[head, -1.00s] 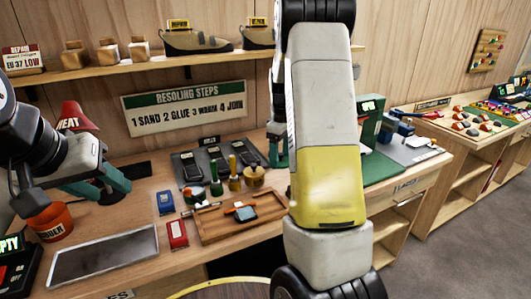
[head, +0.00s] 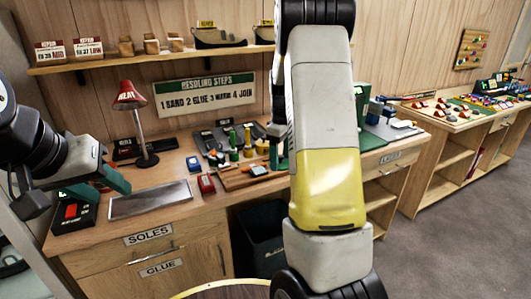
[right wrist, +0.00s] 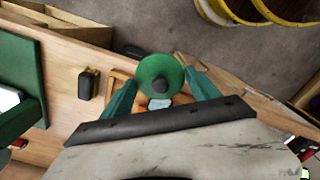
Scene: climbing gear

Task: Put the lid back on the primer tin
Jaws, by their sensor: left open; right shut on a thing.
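In the right wrist view, a round green lid (right wrist: 158,70) with a dark knob sits between the teal fingers of my right gripper (right wrist: 160,80), which is shut on it. In the head view my right arm hides most of that gripper. My left gripper (head: 100,183) is open and empty at the left, near the bench's left end. Small green and yellow containers (head: 248,142) stand at the back of the bench. I cannot tell which one is the primer tin, as labels are too small and my arm covers part of the area.
A wooden tray (head: 232,182) holds small items. A dark bin (head: 262,235) stands below. Floor is clear at the right.

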